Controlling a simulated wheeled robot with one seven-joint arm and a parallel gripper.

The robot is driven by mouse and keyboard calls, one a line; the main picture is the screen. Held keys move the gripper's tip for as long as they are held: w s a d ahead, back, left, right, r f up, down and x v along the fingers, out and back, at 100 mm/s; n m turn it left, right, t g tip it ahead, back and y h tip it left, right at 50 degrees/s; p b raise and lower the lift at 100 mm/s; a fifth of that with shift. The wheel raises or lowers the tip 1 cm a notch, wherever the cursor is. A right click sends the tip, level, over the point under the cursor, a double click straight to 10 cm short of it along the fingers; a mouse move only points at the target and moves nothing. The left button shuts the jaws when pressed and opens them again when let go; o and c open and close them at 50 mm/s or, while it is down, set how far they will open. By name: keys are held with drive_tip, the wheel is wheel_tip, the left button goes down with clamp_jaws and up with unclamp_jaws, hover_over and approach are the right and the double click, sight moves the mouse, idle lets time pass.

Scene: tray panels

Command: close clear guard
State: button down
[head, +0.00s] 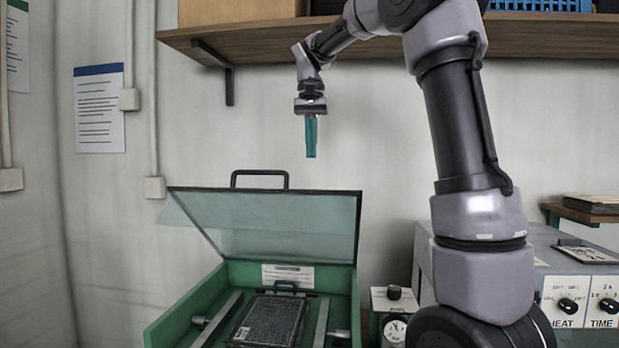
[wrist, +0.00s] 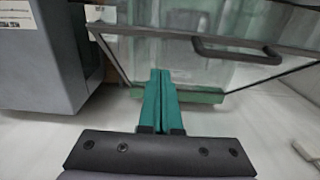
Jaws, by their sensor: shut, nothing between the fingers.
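The clear guard (head: 270,222) is a see-through panel with a dark frame, raised and tilted open over a green box (head: 185,328). A black handle (head: 259,173) stands on its upper edge. In the wrist view the guard (wrist: 180,62) and its handle (wrist: 238,50) lie beyond the fingers. My gripper (head: 311,156) points down with teal fingers, above the guard and to the right of the handle, apart from both. In the wrist view my gripper (wrist: 161,72) is shut with the fingers together and nothing between them.
A dark tray (head: 268,320) sits inside the green box between metal rails. A grey machine (head: 580,290) with HEAT and TIME knobs stands at right, and a small gauge box (head: 394,305) stands between. A wooden shelf (head: 530,38) runs overhead. The air around my gripper is clear.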

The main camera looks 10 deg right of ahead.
drive_tip(key=f, duration=0.2)
drive_tip(key=s+f, duration=0.1)
drive_tip(key=f, duration=0.1)
drive_tip(key=s+f, duration=0.1)
drive_tip(key=f, duration=0.1)
drive_tip(key=shift+a+f, duration=0.3)
drive_tip(key=shift+a, duration=0.1)
drive_tip(key=shift+s+a+f, duration=0.15)
drive_tip(key=shift+s+f, duration=0.15)
drive_tip(key=shift+f, duration=0.05)
drive_tip(key=shift+s+f, duration=0.1)
